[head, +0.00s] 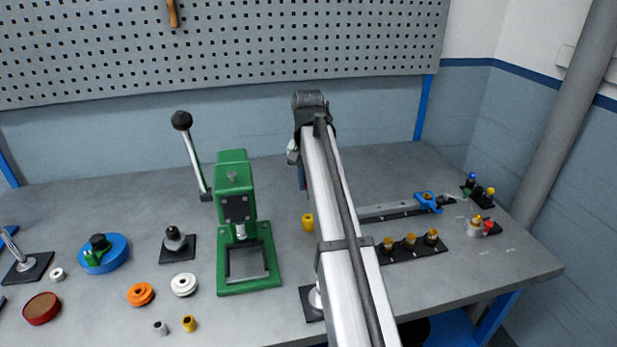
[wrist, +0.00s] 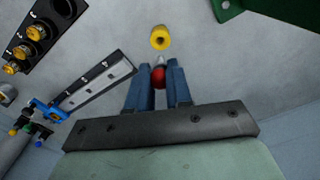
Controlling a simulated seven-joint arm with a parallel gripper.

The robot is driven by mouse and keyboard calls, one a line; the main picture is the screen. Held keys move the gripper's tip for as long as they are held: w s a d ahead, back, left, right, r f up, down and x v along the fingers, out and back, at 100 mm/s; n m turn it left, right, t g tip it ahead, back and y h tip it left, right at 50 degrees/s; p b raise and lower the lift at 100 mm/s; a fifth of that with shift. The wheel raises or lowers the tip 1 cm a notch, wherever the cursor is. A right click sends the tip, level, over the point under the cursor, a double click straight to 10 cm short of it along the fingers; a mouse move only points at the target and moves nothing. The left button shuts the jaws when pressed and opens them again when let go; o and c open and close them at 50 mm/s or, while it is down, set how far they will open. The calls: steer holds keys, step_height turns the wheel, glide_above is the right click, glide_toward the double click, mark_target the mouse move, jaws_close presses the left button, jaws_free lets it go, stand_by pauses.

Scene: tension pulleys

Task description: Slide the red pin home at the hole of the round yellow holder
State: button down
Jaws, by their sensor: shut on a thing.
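My gripper (wrist: 158,72) is shut on the red pin (wrist: 158,78), whose round red head sits between the blue fingers in the wrist view. A short grey part of the pin (wrist: 160,60) shows beyond the head, on the side of the holder. The round yellow holder (wrist: 160,38) stands on the bench just past the fingertips, its dark hole facing up. In the picture, the pin is apart from it. The holder also shows in the head view (head: 307,223), left of my arm. There the pin is hidden, and only a bit of my blue fingers shows behind the arm.
A green press (head: 247,270) stands left of the holder. A grey numbered rail (wrist: 98,80) with a blue slider (head: 427,198) lies to the right in the head view, near a black block with yellow-brass pieces (head: 440,246). The bench around the holder is clear.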

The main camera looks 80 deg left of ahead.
steer(key=shift+f, duration=2.65)
steer(key=shift+f, duration=0.75)
steer(key=shift+f, duration=0.7)
steer(key=shift+f, duration=0.7)
steer(key=c, duration=1)
jaws_free()
steer(key=shift+d, duration=0.1)
steer(key=shift+o, duration=0.2)
steer(key=shift+w, duration=0.1)
steer(key=r, duration=1.4)
steer(key=shift+s, duration=0.2)
